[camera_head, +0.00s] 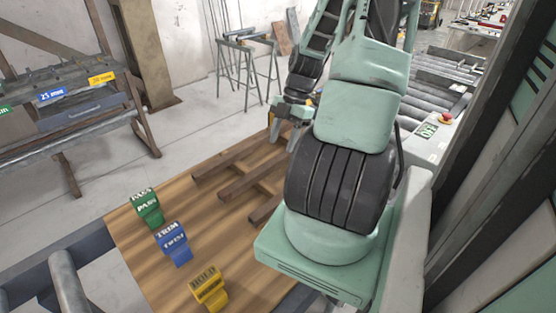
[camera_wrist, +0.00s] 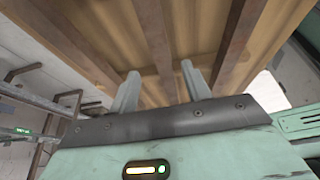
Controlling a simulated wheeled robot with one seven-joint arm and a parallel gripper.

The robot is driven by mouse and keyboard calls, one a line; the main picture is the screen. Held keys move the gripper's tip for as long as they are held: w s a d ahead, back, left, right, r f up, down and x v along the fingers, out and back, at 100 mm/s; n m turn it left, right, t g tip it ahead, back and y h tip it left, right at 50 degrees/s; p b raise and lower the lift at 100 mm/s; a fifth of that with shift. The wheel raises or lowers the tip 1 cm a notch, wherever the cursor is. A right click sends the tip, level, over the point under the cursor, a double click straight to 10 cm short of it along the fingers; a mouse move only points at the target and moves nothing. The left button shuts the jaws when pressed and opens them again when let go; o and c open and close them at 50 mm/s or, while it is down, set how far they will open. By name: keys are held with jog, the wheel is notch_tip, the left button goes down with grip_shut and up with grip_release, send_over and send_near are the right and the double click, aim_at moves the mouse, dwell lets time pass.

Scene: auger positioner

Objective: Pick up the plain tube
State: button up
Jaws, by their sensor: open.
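I cannot pick out a plain tube for certain in either view. Grey tube-like lengths (camera_head: 68,131) lie along the labelled rack at the left in the head view, but I cannot tell whether one is plain. My gripper (camera_head: 285,132) is over the far right part of the wooden table (camera_head: 135,240), partly hidden behind my arm. In the wrist view its two fingers (camera_wrist: 160,84) are apart, with nothing visible between them. Brown bars (camera_wrist: 153,40) on the wooden surface show beyond the fingers.
Brown bars (camera_head: 240,180) lie on the table. A green PASS marker (camera_head: 147,208), a blue TRIM marker (camera_head: 174,243) and a yellow HOLD marker (camera_head: 210,288) stand along its left side. A roller conveyor (camera_head: 440,82) is at the right. Open floor (camera_head: 190,125) separates rack and table.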

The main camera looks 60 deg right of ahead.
aim_at(278, 158)
jog(key=p+x, duration=0.1)
jog(key=x, duration=0.3)
jog(key=shift+s+a+f, duration=0.15)
jog(key=shift+f, duration=0.25)
grip_shut()
jog(key=shift+r, duration=0.15)
